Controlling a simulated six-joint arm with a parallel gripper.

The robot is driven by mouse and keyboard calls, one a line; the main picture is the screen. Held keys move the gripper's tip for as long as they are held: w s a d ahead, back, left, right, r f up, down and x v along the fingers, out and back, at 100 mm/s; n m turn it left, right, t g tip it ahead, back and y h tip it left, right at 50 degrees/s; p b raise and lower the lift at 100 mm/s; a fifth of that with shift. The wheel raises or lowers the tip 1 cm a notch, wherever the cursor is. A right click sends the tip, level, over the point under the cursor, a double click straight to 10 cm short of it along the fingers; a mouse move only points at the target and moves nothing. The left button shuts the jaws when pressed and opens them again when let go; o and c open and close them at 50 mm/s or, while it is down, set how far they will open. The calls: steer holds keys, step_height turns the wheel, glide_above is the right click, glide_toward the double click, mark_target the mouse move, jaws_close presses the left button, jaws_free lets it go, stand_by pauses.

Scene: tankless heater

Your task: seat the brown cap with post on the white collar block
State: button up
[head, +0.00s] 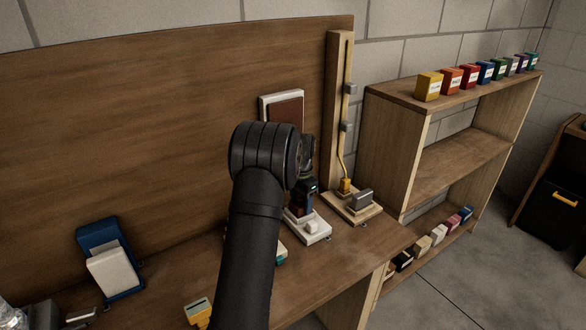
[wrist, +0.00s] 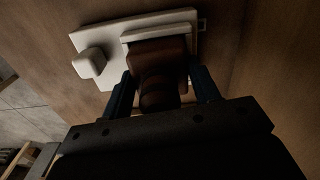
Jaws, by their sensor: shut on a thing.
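The brown cap with post (wrist: 158,60) is between the two dark blue fingers of my gripper (wrist: 160,88) in the wrist view. My gripper is shut on it. The white collar block (wrist: 160,27) lies right beyond the cap, on a white plate with a small white knob (wrist: 88,63). The cap overlaps the block in this view; I cannot tell whether it is in it or just short of it. In the head view my gripper (head: 302,205) points down over the white plate (head: 316,231), and the cap is mostly hidden by the gripper and arm.
A wooden base with a grey block (head: 361,199) and a yellow fitting (head: 345,186) stands right of the plate. A wooden back panel (head: 180,110) rises behind. A blue and white device (head: 110,262) sits at left, and a yellow item (head: 198,311) lies in front.

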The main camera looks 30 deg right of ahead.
steer(key=shift+f, duration=0.15)
steer(key=o, duration=1.3)
steer(key=shift+c, duration=0.2)
step_height(320, 180, up, 8)
steer(key=shift+f, duration=0.2)
step_height(320, 180, down, 7)
steer(key=shift+f, duration=0.2)
steer(key=shift+r, duration=0.3)
